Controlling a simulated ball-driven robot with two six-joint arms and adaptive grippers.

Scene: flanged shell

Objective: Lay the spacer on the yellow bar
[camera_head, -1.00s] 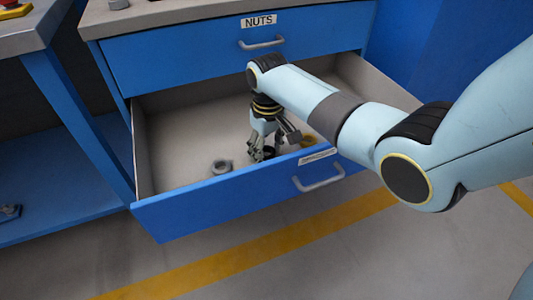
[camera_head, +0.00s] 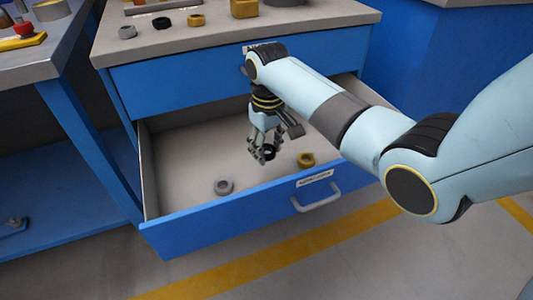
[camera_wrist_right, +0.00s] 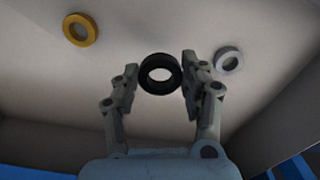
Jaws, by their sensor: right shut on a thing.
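My right gripper (camera_head: 262,150) is inside the open drawer, pointing down. It is shut on a black ring-shaped spacer (camera_wrist_right: 160,73), which sits between its fingertips in the right wrist view. In the head view the black spacer (camera_head: 268,152) is partly hidden by the fingers and appears to hang above the drawer floor. A yellow bar (camera_head: 22,42) lies on the left bench at the top left, by a red part. My left gripper is not in view.
A grey ring (camera_head: 224,186) and a gold ring (camera_head: 306,160) lie on the drawer floor (camera_head: 185,160). The drawer front (camera_head: 250,208) and the cabinet top (camera_head: 300,17) border the arm. Nuts and a gold block (camera_head: 244,9) stand on that top.

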